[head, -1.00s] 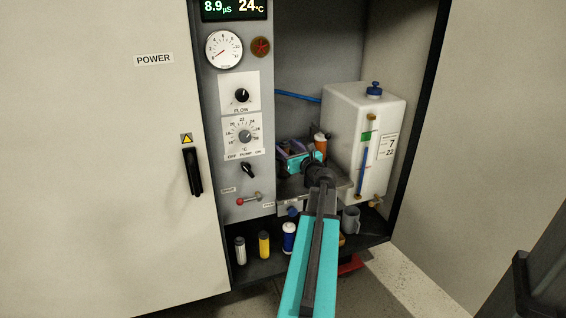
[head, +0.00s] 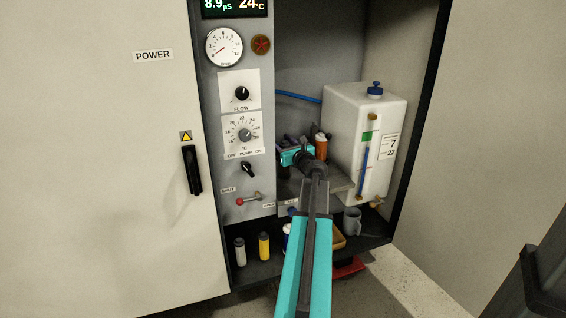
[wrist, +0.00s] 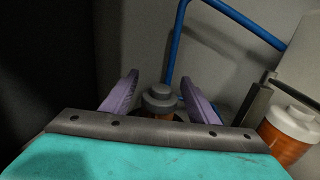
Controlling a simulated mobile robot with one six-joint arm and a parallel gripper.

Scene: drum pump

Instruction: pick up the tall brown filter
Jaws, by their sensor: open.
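In the wrist view a brown-orange filter with a grey stepped cap (wrist: 159,97) stands between my two purple fingers. Only its cap and a bit of its body show above the gripper's edge. My gripper (wrist: 148,92) is open, one finger on each side with gaps to the cap. A second brown-orange cylinder with a pale cap (wrist: 287,138) stands to the right, outside the fingers. In the head view one brown-orange cylinder (head: 321,148) shows right of my gripper (head: 290,142); the other is hidden there. I cannot tell which is taller.
The white tank (head: 345,125) stands close on the right of the shelf (head: 340,181). A blue hose (head: 298,96) runs behind; it also shows in the wrist view (wrist: 177,45). Below are a grey mug (head: 352,222), a yellow bottle (head: 264,246) and a pale bottle (head: 240,251). The cabinet door is at left.

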